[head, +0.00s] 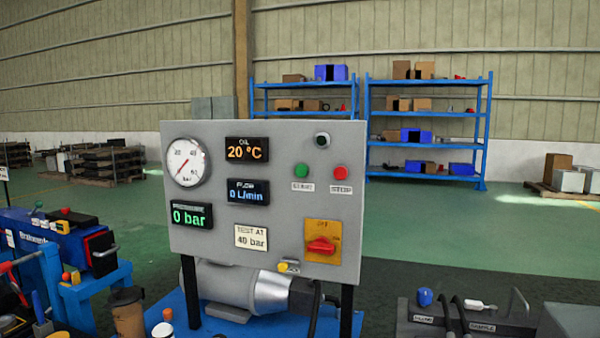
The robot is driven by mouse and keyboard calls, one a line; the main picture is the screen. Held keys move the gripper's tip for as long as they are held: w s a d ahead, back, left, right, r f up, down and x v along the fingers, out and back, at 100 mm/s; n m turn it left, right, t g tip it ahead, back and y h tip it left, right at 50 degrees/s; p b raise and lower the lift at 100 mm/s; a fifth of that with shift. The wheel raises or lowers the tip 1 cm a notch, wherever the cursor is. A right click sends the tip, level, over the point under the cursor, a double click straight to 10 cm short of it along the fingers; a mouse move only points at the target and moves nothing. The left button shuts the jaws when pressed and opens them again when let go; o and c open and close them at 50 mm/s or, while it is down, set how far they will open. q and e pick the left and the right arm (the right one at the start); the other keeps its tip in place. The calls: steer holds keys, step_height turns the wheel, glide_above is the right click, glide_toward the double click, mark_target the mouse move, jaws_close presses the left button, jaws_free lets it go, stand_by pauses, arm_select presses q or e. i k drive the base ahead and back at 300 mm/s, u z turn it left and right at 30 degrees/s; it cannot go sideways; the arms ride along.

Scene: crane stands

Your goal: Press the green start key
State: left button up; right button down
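The green start key (302,170) sits on the right half of a grey control panel (270,135), above a small label reading START. The red stop key (340,172) is beside it on the right, above a STOP label. A black round knob or lamp (322,140) is above them. A red rotary switch (321,245) on a yellow plate is below. The displays read 20 °C, 0 L/min and 0 bar, and a card reads TEST AT 40 bar. A round gauge (186,162) is at the upper left. Neither gripper shows in the head view.
A motor (230,285) lies behind and below the panel on a blue base. A blue machine (60,240) stands at the left, with a brown cup (127,312) near it. A dark block with hoses (465,318) is at the lower right. Blue shelves (428,125) stand far back.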

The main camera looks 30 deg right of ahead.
mark_target(301, 170)
steer(key=k, duration=1.2)
steer(key=u, duration=0.8)
steer(key=i, duration=1.55)
steer(key=z, duration=0.8)
steer(key=i, duration=1)
steer(key=z, duration=1.15)
